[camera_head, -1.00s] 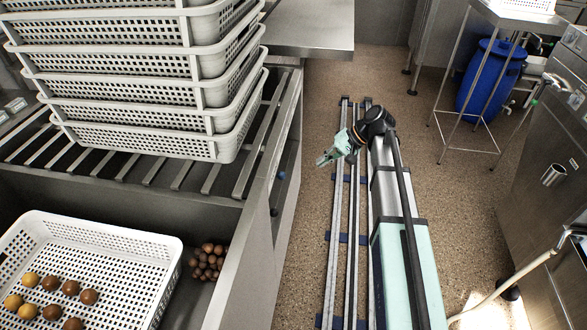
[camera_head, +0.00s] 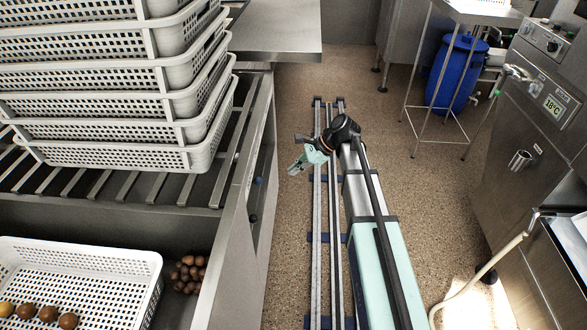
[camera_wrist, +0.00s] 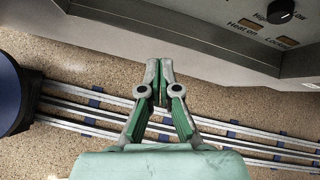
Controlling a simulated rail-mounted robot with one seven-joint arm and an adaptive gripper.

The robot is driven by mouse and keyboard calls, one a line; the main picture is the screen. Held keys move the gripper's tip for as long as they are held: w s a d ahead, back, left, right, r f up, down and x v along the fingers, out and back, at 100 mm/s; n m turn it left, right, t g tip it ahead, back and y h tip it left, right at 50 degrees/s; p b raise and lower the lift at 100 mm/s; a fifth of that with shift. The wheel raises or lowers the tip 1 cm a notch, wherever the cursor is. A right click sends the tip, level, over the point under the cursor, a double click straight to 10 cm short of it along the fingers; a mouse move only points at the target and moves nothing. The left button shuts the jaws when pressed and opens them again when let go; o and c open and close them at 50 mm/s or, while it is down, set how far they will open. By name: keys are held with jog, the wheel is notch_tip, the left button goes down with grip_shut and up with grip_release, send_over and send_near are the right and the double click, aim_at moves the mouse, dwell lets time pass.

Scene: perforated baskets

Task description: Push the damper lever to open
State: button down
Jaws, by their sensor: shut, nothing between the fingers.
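My gripper (camera_head: 292,168) is low over the floor rails in the head view, at the end of my folded arm. In the wrist view its fingers (camera_wrist: 158,70) are together, with nothing between them. Beyond the fingertips is a grey metal panel (camera_wrist: 245,45) with a black knob (camera_wrist: 281,11) and labels reading "Heat on" and what looks like "Locked". I cannot make out a damper lever for certain in either view. The fingertips look apart from the panel.
A counter (camera_head: 232,200) with a basket stack (camera_head: 120,155) stands left of the rails (camera_head: 317,215). A steel machine (camera_head: 510,125) with an "18°C" display stands right. A blue barrel (camera_head: 458,72) is at the back. Floor (camera_head: 420,205) between rails and machine is mostly clear.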

jog(key=a+f, duration=0.3)
jog(key=a, duration=0.5)
jog(key=shift+s+a+f+b, duration=0.25)
jog(key=shift+s+f+b, duration=0.05)
jog(key=shift+s+b, duration=0.1)
jog(key=shift+a+r+p, duration=0.25)
jog(key=shift+r+p, duration=0.5)
jog(key=shift+p, duration=0.55)
jog(key=shift+a+r+p, duration=0.25)
jog(key=shift+r+p, duration=0.45)
jog(key=shift+p, duration=0.6)
jog(key=shift+r, duration=0.15)
